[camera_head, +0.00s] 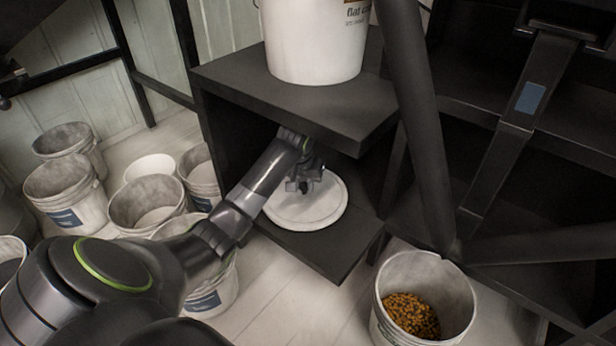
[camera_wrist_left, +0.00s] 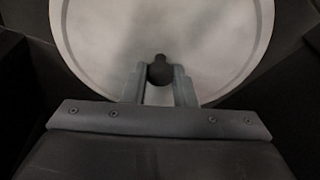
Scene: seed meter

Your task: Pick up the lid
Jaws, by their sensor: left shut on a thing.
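The lid is a round white disc (camera_head: 312,212) with a raised rim, on or just above the lower shelf of the dark cabinet; I cannot tell if it touches the shelf. My left gripper (camera_head: 304,186) reaches into the cabinet over the lid's middle. In the left wrist view the lid (camera_wrist_left: 100,45) fills the upper part, and my left gripper (camera_wrist_left: 160,88) is shut on its small dark knob (camera_wrist_left: 159,70). The fingers hide part of the knob. My right gripper is not in view.
The dark cabinet's lower shelf (camera_head: 325,252) lies under a top board (camera_head: 235,82), which bears a white bucket (camera_head: 312,45). Several dirty white buckets (camera_head: 65,190) stand on the floor at left. A bucket (camera_head: 455,290) with brownish-yellow grains (camera_head: 410,315) stands at front right.

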